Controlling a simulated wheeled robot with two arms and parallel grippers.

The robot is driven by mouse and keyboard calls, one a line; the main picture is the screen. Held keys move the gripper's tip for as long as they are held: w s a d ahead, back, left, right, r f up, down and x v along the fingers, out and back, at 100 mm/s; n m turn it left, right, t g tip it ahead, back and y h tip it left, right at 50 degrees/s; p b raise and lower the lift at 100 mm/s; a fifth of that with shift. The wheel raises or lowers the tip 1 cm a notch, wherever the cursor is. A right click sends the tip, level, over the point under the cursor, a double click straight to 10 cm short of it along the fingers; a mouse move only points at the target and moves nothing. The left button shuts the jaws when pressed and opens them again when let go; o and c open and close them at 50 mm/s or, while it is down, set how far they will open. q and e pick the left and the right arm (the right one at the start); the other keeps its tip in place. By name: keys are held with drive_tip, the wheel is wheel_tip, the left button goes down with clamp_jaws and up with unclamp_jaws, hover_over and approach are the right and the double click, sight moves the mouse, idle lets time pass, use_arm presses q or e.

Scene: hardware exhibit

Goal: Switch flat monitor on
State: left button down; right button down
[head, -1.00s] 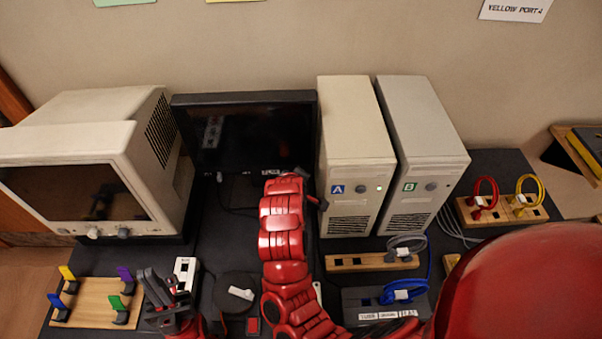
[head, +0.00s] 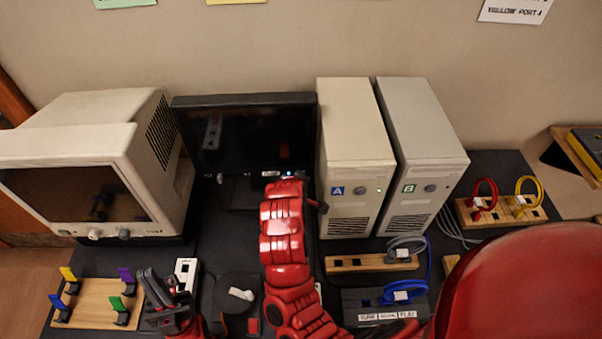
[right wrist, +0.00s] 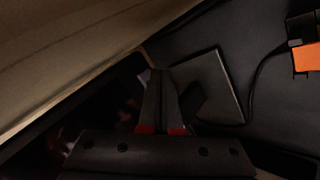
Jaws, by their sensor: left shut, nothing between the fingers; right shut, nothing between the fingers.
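The flat monitor (head: 245,130) is a thin black screen at the back, between the bulky beige monitor and the beige towers. Its screen is dark with faint reflections. Small marks and a small bright bluish-white light (head: 289,174) show along its lower right edge. My red right arm reaches up to that edge and hides its own gripper in the head view. In the right wrist view my right gripper (right wrist: 160,98) is shut and empty, close by the dark monitor edge; contact cannot be told. My left gripper (head: 160,290) is shut and empty at the front left.
The beige monitor (head: 75,180) stands left. Tower A (head: 350,150) and tower B (head: 420,150) stand close on the right. A wooden board (head: 95,300) with coloured switches, a dark dial box (head: 237,300) and cable blocks (head: 370,262) fill the front. Loose cables lie behind my right arm.

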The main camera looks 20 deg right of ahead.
drive_tip(key=shift+s, duration=0.25)
drive_tip(key=s+a+p, duration=0.1)
drive_tip(key=s+p, duration=0.2)
drive_tip(key=s, duration=0.2)
drive_tip(key=shift+s+a+p, duration=0.35)
drive_tip(key=shift+s+a, duration=0.05)
idle(0.4)
